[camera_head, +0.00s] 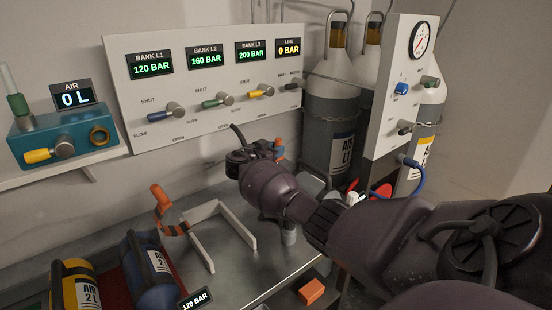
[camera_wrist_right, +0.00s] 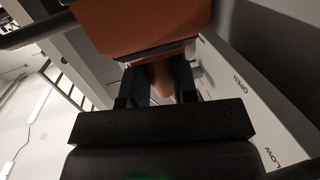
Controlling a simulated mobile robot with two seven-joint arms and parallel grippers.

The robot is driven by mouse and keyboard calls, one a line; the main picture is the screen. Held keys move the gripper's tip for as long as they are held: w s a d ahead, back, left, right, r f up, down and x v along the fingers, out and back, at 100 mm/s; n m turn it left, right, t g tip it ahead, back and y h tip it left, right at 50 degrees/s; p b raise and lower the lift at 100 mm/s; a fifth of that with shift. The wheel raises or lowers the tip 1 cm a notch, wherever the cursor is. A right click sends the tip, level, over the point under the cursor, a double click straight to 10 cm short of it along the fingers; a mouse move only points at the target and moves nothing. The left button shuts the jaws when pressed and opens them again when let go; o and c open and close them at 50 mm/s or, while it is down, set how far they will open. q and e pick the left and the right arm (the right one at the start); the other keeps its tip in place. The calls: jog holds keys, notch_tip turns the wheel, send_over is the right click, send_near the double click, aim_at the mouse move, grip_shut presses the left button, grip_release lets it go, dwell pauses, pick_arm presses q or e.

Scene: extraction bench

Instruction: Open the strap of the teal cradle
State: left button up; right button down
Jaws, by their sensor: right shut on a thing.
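My right gripper (camera_head: 258,154) reaches in from the right over the back of the bench, and its own hand hides most of its fingers in the head view. In the right wrist view its two dark fingers (camera_wrist_right: 160,82) are shut on an orange piece (camera_wrist_right: 161,77), which looks like part of a strap or its tab. A small orange piece (camera_head: 278,146) shows beside the hand in the head view. No teal cradle can be made out; my arm covers that part of the bench. My left gripper is not in view.
A pale U-shaped frame (camera_head: 247,232) with an upright orange strap (camera_head: 160,200) stands on the bench (camera_head: 245,275). A yellow bottle (camera_head: 72,283) and a blue bottle (camera_head: 148,275) lie front left. An orange block (camera_head: 311,291) is near the front. The valve panel (camera_head: 180,85) stands behind.

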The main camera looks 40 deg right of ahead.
jog(key=a+b, duration=0.1)
jog(key=a+f+h, duration=0.1)
jog(key=a+h+b, duration=0.1)
jog(key=shift+w+f+n+b, duration=0.2)
jog(key=shift+f+n+b, duration=0.1)
jog(key=shift+f, duration=0.05)
jog(key=shift+a+h+b, duration=0.3)
jog(key=shift+a, duration=0.05)
jog(key=shift+w+a+h+b, duration=0.1)
jog(key=shift+a+h+b, duration=0.6)
jog(key=shift+a, duration=0.1)
jog(key=c, duration=0.9)
grip_release()
jog(key=shift+a, duration=0.1)
jog(key=shift+a, duration=0.1)
